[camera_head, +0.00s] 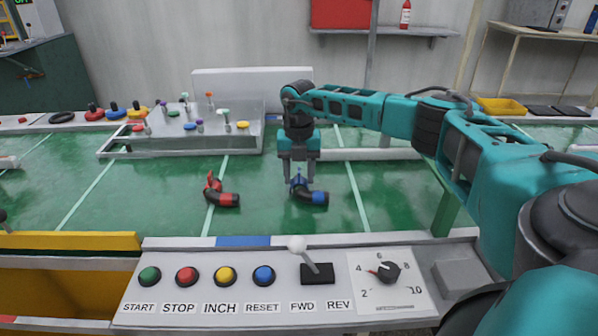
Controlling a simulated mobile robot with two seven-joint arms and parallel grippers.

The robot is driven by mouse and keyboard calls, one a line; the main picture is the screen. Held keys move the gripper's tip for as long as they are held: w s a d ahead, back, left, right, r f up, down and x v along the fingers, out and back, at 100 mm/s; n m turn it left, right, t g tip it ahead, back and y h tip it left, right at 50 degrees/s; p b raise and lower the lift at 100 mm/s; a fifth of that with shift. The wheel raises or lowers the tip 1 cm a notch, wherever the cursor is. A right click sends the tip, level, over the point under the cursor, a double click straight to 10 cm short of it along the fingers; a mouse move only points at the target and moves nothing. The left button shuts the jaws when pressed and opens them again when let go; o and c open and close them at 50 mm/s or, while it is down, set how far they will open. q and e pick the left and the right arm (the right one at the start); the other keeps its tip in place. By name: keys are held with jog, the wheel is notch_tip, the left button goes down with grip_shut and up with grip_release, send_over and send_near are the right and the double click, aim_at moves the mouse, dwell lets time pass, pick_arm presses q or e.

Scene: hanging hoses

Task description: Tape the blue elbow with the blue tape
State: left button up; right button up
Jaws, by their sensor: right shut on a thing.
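The blue elbow (319,198) is a short black bent pipe with blue ends, on the green table right of centre. My right gripper (299,182) points straight down over its left end and is shut on the elbow's upturned blue end. The elbow looks at or very near the table surface; I cannot tell whether it is lifted. My left gripper is not in view.
A red elbow (231,199) lies to the left on the green table (130,200). The grey tray (240,145) behind holds several coloured pegs and discs. A control panel (210,255) with buttons, a lever and a dial runs along the front.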

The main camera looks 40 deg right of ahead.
jog(key=shift+f, duration=0.15)
jog(key=o, duration=1.1)
jog(key=shift+r, duration=0.45)
notch_tip(320, 180, up, 12)
jog(key=shift+r+p, duration=0.1)
jog(key=shift+p, duration=0.95)
